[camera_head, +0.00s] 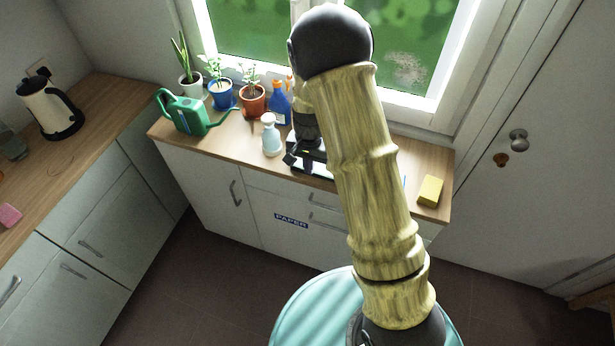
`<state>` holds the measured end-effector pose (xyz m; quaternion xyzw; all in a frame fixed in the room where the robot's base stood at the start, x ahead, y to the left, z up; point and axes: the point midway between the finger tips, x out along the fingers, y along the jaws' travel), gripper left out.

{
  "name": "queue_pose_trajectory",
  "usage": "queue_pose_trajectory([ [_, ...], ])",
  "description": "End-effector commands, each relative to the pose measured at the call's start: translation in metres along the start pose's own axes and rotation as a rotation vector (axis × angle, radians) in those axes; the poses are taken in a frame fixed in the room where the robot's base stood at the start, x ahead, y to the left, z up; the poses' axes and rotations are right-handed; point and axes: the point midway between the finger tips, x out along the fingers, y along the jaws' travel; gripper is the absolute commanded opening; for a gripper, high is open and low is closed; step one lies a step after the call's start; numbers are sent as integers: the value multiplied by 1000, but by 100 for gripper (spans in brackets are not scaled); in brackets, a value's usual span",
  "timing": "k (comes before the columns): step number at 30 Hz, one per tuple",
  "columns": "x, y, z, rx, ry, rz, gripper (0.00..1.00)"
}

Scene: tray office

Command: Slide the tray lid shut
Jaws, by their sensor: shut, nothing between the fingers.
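A low dark tray with pale edges (320,174) lies on the wooden counter under the window. My arm hides its right part, so I cannot make out the lid or how far it stands open. My gripper (307,168) points down over the tray's left part, with its fingers shut and empty. I cannot tell whether the fingertips touch the tray.
A green watering can (187,113) and potted plants (221,93) are further left. A yellow sponge (430,190) lies at the right end.

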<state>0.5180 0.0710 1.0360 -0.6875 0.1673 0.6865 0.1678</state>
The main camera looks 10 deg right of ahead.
Motion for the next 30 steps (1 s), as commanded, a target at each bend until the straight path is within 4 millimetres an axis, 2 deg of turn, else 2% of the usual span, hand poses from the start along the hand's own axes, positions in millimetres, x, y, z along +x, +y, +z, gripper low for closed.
queue_pose_trajectory([
  [4, -10, 0, 0, -1, 2, 0, 0],
  [14, -12, -2, 2, -7, 0, 1, 0],
  [18, -21, 3, 4, -19, 6, -7, 0],
  [23, -49, 25, 15, -76, 30, -30, 0],
  [30, -102, 75, 53, -237, 103, -66, 0],
])
